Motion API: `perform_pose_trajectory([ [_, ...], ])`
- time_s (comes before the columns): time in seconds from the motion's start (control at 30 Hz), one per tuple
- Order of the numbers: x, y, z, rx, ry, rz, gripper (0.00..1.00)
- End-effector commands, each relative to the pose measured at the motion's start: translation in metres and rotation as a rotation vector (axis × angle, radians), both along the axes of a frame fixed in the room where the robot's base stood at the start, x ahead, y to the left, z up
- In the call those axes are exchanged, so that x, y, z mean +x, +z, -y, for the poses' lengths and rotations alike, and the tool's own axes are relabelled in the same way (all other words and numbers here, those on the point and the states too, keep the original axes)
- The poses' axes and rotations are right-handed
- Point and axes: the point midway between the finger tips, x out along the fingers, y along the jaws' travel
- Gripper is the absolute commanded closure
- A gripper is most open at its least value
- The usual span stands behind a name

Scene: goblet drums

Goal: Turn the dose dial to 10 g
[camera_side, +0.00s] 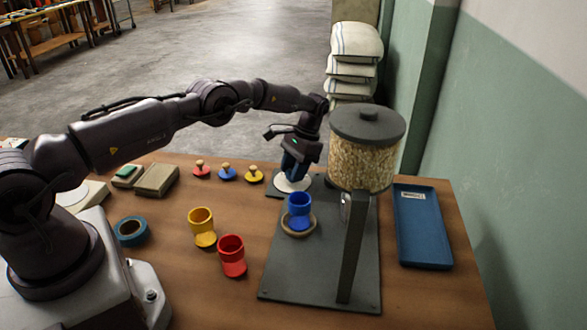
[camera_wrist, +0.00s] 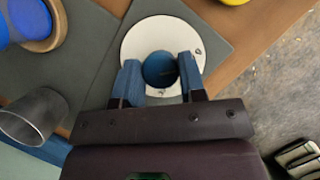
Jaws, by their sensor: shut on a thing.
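The dose dial is a white disc (camera_wrist: 133,44) with a round blue knob (camera_wrist: 160,69) in its middle. In the side view the white disc (camera_side: 283,185) lies flat behind the dispenser, largely under my gripper (camera_side: 294,172). In the wrist view my gripper (camera_wrist: 160,80) has its blue fingers on either side of the knob, shut on it. A few small dark marks show on the disc, but no numbers are readable. The dispenser's clear hopper (camera_side: 362,160) is full of grain. A blue goblet drum (camera_side: 299,207) stands in a ring under it.
A yellow goblet drum (camera_side: 202,228) and a red one (camera_side: 232,256) stand left of the grey base plate (camera_side: 310,277). Stoppers with knobs (camera_side: 227,174) stand in a row behind. A blue tray (camera_side: 423,228) lies right. A tape roll (camera_side: 131,231) lies left.

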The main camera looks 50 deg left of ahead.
Motion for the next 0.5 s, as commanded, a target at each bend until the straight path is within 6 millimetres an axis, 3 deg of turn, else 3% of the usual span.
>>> perform_pose_trajectory([
  [0.33,0.0012,0.001,0.0013,-0.003,0.0,0.004,0.86],
  [0.37,0.0012,0.001,0.0013,-0.003,0.0,0.005,0.55],
  [0.43,0.0011,0.0008,0.0011,-0.003,0.0,0.004,0.39],
  [0.5,0.0009,0.0007,0.0009,-0.002,0.0,0.003,0.39],
])
